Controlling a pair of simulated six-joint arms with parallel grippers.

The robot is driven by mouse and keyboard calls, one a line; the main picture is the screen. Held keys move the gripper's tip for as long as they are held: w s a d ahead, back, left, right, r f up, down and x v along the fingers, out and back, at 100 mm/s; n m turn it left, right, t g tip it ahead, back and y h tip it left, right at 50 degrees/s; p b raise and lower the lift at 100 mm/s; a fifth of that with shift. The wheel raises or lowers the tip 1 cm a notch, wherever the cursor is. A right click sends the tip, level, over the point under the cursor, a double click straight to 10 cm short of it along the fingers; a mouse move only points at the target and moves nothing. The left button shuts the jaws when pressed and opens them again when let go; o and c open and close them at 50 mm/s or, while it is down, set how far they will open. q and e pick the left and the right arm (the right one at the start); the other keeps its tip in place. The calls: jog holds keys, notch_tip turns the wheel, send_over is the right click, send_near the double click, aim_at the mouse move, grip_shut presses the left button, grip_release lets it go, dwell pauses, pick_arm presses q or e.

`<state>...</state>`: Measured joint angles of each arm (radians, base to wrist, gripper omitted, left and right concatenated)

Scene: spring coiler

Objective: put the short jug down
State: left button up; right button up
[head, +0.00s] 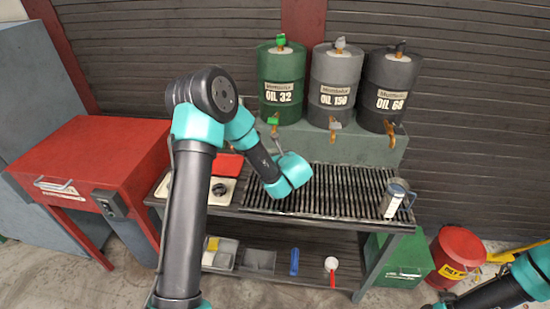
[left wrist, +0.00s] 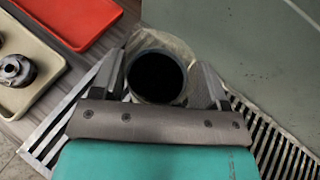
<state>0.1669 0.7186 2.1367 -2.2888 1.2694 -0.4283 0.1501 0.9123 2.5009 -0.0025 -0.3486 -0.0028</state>
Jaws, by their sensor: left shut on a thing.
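In the left wrist view, my left gripper (left wrist: 158,78) is shut on a round jug (left wrist: 178,47) with a pale rim and a dark opening, seen from above. The jug is over or on the slatted grate (left wrist: 270,140); I cannot tell whether its base touches. In the head view this jug and the fingers are mostly hidden by my left wrist, near the grate's (head: 330,190) back left, below the OIL 32 drum's tap (head: 273,120). Another metal jug (head: 392,200) with a handle stands at the grate's right end. My right gripper is out of view; only its arm shows at the bottom right.
Three oil drums, green (head: 281,80), grey (head: 334,85) and dark (head: 390,95), stand on a riser (head: 345,143) behind the grate. A red tray (head: 229,163) and cream tray (left wrist: 35,60) lie left. The grate's middle is clear. A red bin (head: 458,258) stands right.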

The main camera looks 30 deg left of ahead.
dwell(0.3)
pick_arm(q)
jog(key=o, duration=1.4)
jog(key=shift+f, duration=0.15)
jog(key=shift+c, duration=0.2)
jog(key=shift+s+d+r, duration=0.15)
jog(key=shift+d+r, duration=0.05)
jog(key=shift+r, duration=0.05)
jog(key=v, duration=1.1)
jog(key=shift+s+d, duration=0.2)
jog(key=shift+s, duration=0.05)
